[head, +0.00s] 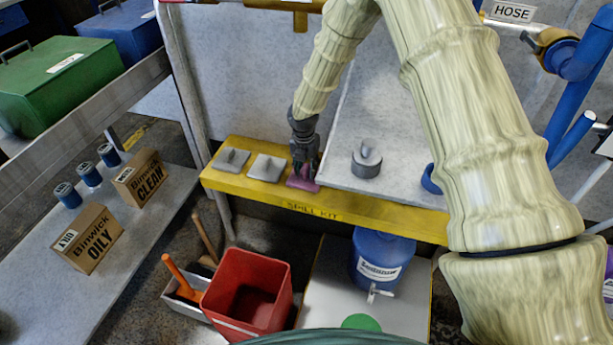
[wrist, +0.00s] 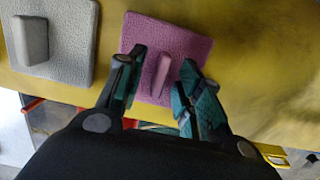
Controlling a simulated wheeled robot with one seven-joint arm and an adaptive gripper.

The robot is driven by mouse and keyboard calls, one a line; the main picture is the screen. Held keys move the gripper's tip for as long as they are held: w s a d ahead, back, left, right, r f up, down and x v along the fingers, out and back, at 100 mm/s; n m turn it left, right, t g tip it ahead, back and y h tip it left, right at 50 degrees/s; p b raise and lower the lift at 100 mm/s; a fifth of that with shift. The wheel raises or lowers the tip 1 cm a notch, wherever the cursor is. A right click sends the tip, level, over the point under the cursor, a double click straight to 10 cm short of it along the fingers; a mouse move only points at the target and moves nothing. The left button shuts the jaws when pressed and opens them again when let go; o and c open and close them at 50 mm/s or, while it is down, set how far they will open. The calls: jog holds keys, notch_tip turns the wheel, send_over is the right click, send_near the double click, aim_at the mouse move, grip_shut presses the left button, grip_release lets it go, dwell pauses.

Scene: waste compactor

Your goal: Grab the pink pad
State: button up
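The pink pad (head: 303,184) lies flat on the yellow spill kit shelf (head: 400,219), at the right end of a row with two grey pads. In the wrist view the pink pad (wrist: 185,45) shows a raised upright grip (wrist: 162,75) in its middle. My gripper (head: 304,170) is over the pink pad, pointing down. In the wrist view my gripper (wrist: 158,85) is open, with one finger on each side of the raised grip. A gap shows between each finger and the grip. The fingers hide part of the pad's near side.
Two grey pads (head: 267,167) (head: 231,160) lie to the left on the shelf. A grey weight-like object (head: 366,162) stands to the right. A red bin (head: 247,290) and a blue container (head: 382,260) are below the shelf.

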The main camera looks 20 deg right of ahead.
jog(key=shift+d+f, duration=0.1)
jog(key=shift+f, duration=0.4)
jog(key=shift+c, duration=0.2)
grip_shut()
jog(key=shift+r, duration=0.15)
